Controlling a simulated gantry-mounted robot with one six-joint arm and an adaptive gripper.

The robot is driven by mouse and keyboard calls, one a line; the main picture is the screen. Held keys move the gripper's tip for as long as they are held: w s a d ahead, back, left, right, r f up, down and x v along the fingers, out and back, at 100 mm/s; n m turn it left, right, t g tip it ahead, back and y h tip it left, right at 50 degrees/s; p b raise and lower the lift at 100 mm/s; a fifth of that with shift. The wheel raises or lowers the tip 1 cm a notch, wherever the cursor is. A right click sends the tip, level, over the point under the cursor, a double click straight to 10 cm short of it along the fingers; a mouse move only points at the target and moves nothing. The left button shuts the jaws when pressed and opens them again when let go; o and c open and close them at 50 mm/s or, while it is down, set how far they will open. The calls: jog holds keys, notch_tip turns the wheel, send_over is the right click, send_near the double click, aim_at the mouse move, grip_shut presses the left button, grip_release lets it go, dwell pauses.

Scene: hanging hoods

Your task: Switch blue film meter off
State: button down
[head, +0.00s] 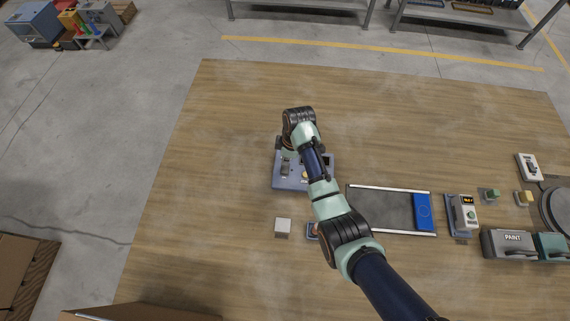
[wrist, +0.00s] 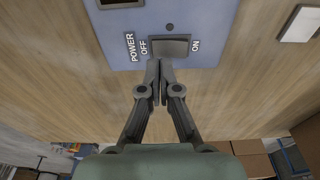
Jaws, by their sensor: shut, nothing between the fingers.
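The blue film meter (head: 288,184) is a blue-grey box on the wooden table in the head view, partly hidden under my arm. In the wrist view its blue panel (wrist: 105,40) fills the top. A dark rocker switch (wrist: 172,46) sits there, marked POWER, with OFF at its left end and ON at its right. My gripper (wrist: 159,66) is shut and empty. Its fingertips are at the lower edge of the switch, nearer the OFF end. I cannot tell whether they touch it. In the head view the fingers are hidden by the arm.
A white block (head: 283,226) lies in front of the meter. A dark mat with a blue strip (head: 424,212), a small grey meter (head: 465,213) and a box marked PAINT (head: 508,243) are to the right. The table's left and back areas are clear.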

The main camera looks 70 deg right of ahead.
aim_at(286, 166)
jog(key=shift+r+p, duration=2)
jog(key=shift+r, duration=0.25)
jog(key=shift+f, duration=0.1)
